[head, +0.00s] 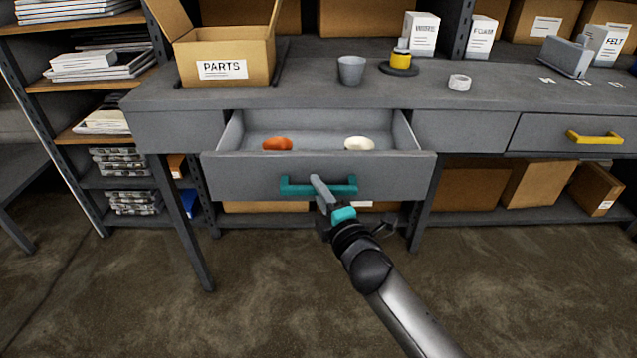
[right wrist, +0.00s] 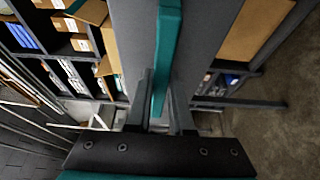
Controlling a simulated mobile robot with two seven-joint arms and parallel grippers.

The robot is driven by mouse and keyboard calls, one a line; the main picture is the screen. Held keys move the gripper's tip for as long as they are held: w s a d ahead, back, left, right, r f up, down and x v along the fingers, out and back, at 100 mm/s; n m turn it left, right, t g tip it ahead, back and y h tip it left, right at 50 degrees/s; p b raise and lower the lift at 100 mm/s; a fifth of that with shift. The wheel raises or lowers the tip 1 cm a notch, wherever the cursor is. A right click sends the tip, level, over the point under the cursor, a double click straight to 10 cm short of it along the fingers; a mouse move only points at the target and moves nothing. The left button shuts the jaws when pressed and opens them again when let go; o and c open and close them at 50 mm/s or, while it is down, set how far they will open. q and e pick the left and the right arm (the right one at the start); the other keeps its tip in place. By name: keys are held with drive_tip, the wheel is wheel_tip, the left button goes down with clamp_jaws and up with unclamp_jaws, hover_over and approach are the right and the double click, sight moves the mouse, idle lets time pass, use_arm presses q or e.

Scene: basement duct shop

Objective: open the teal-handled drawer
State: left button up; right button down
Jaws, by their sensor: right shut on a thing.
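The teal-handled drawer (head: 240,178) in the grey workbench stands pulled out in the head view, with its inside showing. An orange item (head: 277,144) and a white item (head: 359,144) lie in it. Its teal handle (head: 296,187) is on the front panel. My right gripper (head: 321,190) is shut on the handle. In the right wrist view the handle (right wrist: 168,50) runs between the two fingers (right wrist: 160,112). My left gripper is not in view.
A yellow-handled drawer (head: 594,137) at the right is shut. On the bench top (head: 300,92) are an open PARTS box (head: 225,60), a grey cup (head: 351,70) and a tape roll (head: 459,82). Shelves (head: 90,84) stand at the left. The floor in front is clear.

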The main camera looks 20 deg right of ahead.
idle(0.3)
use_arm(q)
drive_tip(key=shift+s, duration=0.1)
use_arm(e)
drive_tip(key=c, duration=0.8)
unclamp_jaws()
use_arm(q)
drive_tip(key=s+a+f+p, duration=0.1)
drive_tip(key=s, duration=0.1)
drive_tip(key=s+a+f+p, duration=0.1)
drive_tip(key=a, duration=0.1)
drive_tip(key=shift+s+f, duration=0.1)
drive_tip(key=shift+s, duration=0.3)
use_arm(e)
drive_tip(key=s+d, duration=0.1)
drive_tip(key=s, duration=1.4)
drive_tip(key=shift+d, duration=0.4)
drive_tip(key=shift+s+f, duration=0.1)
